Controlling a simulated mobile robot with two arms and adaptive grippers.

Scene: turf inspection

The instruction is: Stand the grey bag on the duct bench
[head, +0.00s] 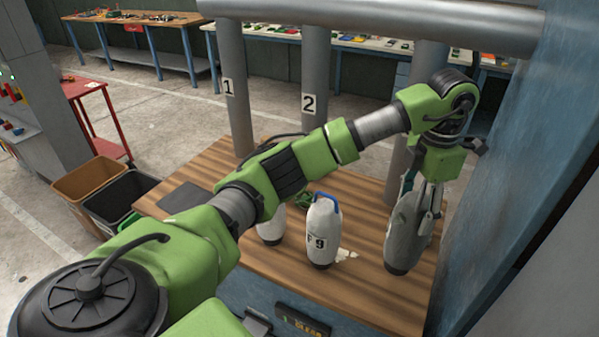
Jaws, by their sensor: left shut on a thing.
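The grey bag (406,238) is at the right end of the wooden duct bench (364,303), tilted a little, its top leaning right. My left gripper (425,200) points down and is shut on the top of the grey bag. The fingers and a pale tag hide part of the bag's top. The bag's base is over or on the bench top; I cannot tell whether it touches. My right gripper is not in view.
A white bag with a blue handle (322,240) stands mid-bench, with another white bag (271,224) left of it, partly behind my arm. Upright ducts numbered 1 (235,110) and 2 (315,75) rise at the back. A blue wall (520,180) stands close on the right.

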